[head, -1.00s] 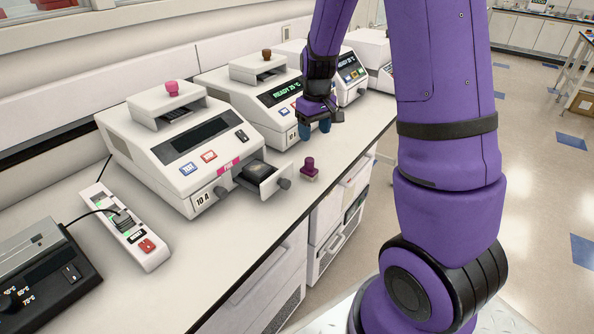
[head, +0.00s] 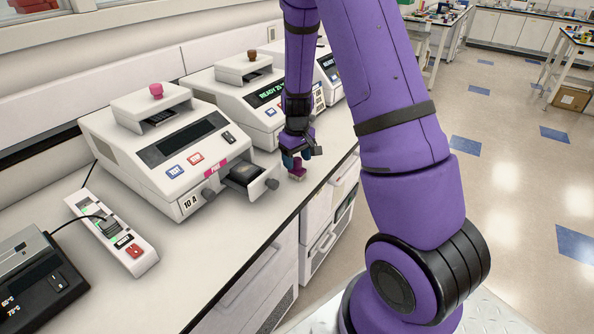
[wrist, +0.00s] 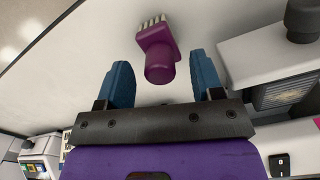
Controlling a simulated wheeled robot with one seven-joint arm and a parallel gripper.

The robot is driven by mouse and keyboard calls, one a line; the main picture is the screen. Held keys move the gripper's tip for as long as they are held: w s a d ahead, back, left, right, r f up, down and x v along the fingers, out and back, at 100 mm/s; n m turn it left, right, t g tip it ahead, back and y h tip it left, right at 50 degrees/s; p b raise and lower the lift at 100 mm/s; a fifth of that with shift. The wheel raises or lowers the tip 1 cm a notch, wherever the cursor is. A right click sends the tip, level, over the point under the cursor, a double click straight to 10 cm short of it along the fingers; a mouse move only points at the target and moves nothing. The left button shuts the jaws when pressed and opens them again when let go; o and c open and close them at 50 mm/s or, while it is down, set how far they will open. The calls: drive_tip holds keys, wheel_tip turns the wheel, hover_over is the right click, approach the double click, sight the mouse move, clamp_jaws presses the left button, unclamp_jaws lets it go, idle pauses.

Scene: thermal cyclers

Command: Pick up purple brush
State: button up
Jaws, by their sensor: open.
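The purple brush (head: 297,172) stands on the white bench top, close to the bench's front edge and right of an open drawer. In the wrist view the brush (wrist: 158,52) shows its round purple knob, a square purple base and pale bristles. My gripper (head: 293,158) is just above and behind the brush in the head view and partly covers its top. In the wrist view my gripper (wrist: 164,80) has its two blue fingers spread apart, with the brush's knob between or just beyond the tips. Nothing is held. I cannot tell whether a finger touches the brush.
The machine with the pink knob (head: 165,140) has its drawer (head: 250,181) pulled out just left of the brush. Another machine (head: 245,97) stands behind. A power strip (head: 108,232) and a dark heater block (head: 40,285) are at left. Bare bench lies in front.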

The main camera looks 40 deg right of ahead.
drive_tip(key=shift+f, duration=0.9)
drive_tip(key=c, duration=1)
drive_tip(key=shift+r, duration=0.2)
